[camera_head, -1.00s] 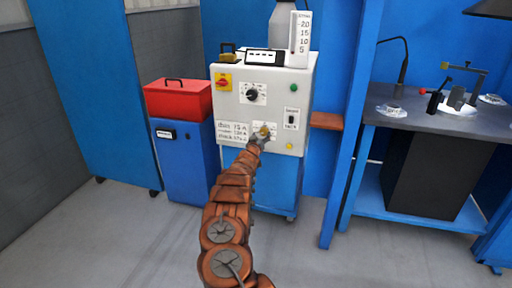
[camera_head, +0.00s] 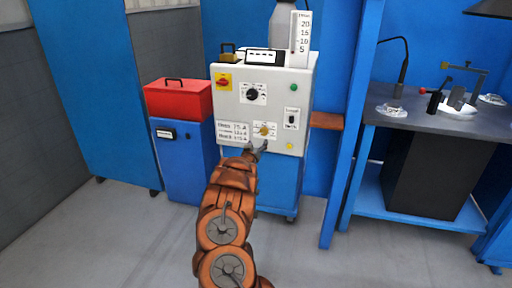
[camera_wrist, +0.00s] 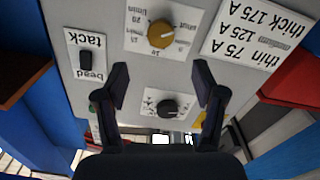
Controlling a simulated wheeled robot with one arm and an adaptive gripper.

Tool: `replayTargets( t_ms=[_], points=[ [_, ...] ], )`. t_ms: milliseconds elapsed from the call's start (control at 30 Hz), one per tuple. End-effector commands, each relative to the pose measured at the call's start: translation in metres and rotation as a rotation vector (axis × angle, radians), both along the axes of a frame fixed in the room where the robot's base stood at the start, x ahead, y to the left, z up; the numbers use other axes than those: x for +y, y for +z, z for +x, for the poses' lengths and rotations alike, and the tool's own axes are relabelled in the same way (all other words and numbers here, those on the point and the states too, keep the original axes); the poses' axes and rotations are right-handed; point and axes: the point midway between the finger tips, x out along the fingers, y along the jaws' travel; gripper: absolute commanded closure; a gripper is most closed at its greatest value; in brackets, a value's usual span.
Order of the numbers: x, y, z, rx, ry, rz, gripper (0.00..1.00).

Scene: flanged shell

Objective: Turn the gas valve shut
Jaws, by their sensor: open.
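The gas valve is a round brass-yellow knob (camera_wrist: 161,34) on a white dial plate on the grey machine front. In the wrist view the plate appears upside down, with "shut" and "l/min" marks around the knob. The knob also shows in the head view (camera_head: 264,131), just above my gripper (camera_head: 258,147). In the wrist view my gripper (camera_wrist: 161,72) is open and empty, its two dark fingers apart on either side below the knob in the picture. The fingers do not touch the knob. I cannot tell clearly which mark the knob points to.
The grey control cabinet (camera_head: 270,76) also carries a black current dial (camera_head: 252,94), a tack/bead switch (camera_wrist: 85,60), and a red switch on yellow (camera_head: 223,81). A red toolbox (camera_head: 178,100) stands left. A workbench (camera_head: 440,124) is right. The floor in front is free.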

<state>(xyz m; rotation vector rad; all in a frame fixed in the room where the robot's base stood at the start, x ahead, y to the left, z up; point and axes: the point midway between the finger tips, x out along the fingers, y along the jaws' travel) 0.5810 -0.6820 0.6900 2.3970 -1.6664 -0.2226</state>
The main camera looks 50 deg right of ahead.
Motion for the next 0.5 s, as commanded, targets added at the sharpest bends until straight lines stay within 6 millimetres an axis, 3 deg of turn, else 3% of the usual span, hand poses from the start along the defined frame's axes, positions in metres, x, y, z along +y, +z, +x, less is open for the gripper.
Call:
replayTargets(
  t_ms=[500],
  points=[
    [0.015,0.001,-0.004,-0.001,0.001,-0.002,0.31]
  ],
)
